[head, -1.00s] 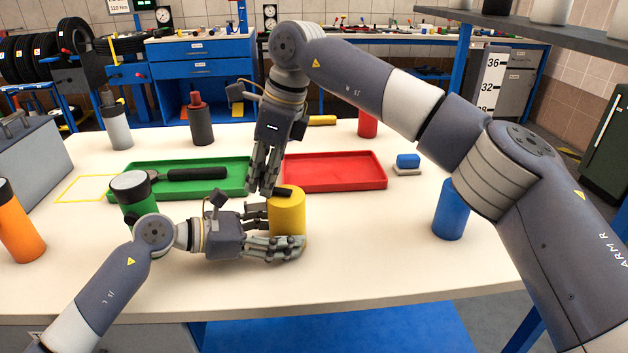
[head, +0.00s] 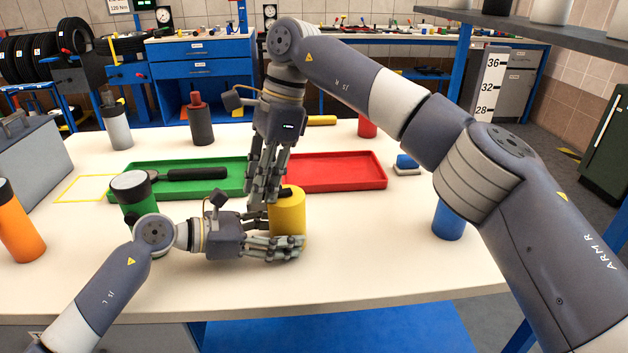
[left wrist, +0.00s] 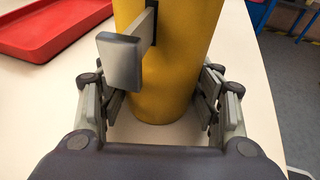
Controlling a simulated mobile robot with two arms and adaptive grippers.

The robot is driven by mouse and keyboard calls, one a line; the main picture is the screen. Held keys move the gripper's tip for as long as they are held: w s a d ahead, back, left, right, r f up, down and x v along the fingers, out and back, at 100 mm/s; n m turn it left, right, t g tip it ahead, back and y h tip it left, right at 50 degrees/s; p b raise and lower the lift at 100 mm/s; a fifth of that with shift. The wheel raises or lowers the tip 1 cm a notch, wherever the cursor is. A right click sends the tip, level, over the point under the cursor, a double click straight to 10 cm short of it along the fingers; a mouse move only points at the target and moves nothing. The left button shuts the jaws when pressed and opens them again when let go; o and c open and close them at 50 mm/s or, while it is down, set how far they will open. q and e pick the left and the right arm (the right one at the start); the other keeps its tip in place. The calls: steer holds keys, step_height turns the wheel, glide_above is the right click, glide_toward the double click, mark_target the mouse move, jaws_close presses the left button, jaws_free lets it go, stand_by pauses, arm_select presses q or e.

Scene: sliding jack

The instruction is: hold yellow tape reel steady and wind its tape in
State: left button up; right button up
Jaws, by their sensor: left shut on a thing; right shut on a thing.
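The yellow tape reel (head: 288,218) stands upright on the pale bench top. It also shows in the left wrist view (left wrist: 175,60), between the two sides of my left gripper (left wrist: 160,108). In the head view my left gripper (head: 284,248) comes in low from the left and is shut on the reel's lower part. My right gripper (head: 267,198) points down at the reel's upper left and is shut on a dark piece (head: 289,190) at its top, partly hidden by the fingers.
A green tray (head: 125,168) and a red tray (head: 350,172) lie behind the grippers. A green bottle (head: 138,205) stands close behind my left arm. A blue cylinder (head: 448,222) stands partly behind my right arm. The bench front is clear.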

mark_target(280, 206)
arm_select(q)
steer(key=shift+r, duration=0.1)
arm_select(e)
steer(key=shift+d+f, duration=0.2)
steer(key=shift+f, duration=0.05)
arm_select(q)
steer(key=shift+a, duration=0.1)
arm_select(e)
steer(key=n, duration=0.2)
steer(key=s+n+g, duration=0.1)
steer(key=n, duration=0.1)
steer(key=shift+d+h, duration=0.35)
steer(key=shift+h, duration=0.05)
steer(key=shift+s+d+n+g+h, duration=0.15)
steer(key=shift+n, duration=0.55)
steer(key=shift+s+d+n+g+h, duration=0.1)
steer(key=shift+s+d+n+h, duration=0.1)
steer(key=shift+n, duration=0.5)
steer(key=shift+s+d+n+g+h, duration=0.1)
steer(key=shift+n+g+h, duration=0.05)
steer(key=shift+n, duration=0.55)
